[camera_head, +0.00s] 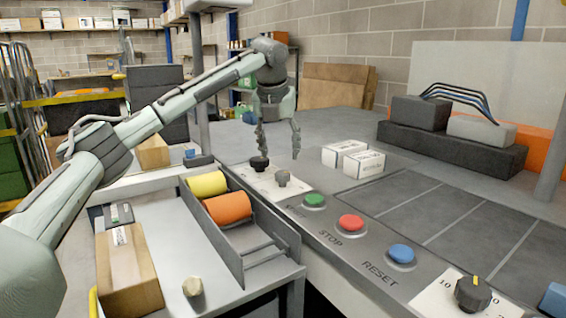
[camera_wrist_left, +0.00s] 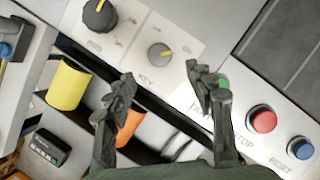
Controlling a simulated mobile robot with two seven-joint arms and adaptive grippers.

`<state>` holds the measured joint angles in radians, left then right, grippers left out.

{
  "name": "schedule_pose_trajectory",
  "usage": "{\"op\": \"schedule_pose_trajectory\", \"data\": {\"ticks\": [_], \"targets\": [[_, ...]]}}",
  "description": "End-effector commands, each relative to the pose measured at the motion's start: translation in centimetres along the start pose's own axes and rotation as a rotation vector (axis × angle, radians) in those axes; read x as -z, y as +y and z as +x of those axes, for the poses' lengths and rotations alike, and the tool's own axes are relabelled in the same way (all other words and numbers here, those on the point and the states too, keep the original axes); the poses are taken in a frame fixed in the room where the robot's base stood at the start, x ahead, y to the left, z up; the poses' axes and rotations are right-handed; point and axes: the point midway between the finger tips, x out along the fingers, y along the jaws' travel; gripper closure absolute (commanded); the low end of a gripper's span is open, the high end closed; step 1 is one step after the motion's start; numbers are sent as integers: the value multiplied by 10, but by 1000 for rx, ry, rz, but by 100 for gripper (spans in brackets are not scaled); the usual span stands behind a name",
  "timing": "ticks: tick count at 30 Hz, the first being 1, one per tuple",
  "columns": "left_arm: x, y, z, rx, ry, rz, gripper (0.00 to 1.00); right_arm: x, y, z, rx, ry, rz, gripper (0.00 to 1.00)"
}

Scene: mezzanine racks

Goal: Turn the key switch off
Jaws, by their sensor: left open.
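The key switch is a small grey knob (camera_head: 282,178) on a white plate on the console. In the left wrist view the key switch (camera_wrist_left: 160,54) shows a yellow mark pointing right, toward small lettering that looks like "ON"; "KEY" is printed below it. My left gripper (camera_head: 279,148) points down above the key switch, open and empty. In the left wrist view the fingers of my left gripper (camera_wrist_left: 160,82) are spread, with the knob beyond and between their tips, apart from both. My right gripper is not in view.
A black knob (camera_head: 259,163) sits close beside the key switch. Green (camera_head: 314,201), red (camera_head: 351,224) and blue (camera_head: 401,254) buttons line the console edge. White boxes (camera_head: 361,164) stand behind. A tray with yellow and orange rolls (camera_head: 228,207) lies in front, lower.

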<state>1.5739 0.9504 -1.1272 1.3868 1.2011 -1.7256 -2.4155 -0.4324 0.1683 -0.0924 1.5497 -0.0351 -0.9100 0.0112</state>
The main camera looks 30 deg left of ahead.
Motion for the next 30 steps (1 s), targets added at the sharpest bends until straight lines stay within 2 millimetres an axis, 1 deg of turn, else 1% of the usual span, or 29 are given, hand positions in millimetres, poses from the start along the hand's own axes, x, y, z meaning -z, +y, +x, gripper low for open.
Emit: {"op": "schedule_pose_trajectory", "data": {"ticks": [2,5,12,15,18,22,29,30], "targets": [[0,0,2,0,0,0,45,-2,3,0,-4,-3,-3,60],[0,0,10,-1,1,0,45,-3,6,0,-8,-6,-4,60],[0,0,49,-1,2,-1,45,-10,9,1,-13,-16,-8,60],[0,0,63,-1,2,-1,45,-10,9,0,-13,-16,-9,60],[0,0,72,0,0,-2,45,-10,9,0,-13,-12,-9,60],[0,0,78,0,0,-1,45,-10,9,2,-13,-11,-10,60],[0,0,78,0,0,-1,45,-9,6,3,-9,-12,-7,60],[0,0,78,0,0,-1,50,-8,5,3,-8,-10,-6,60]]}}
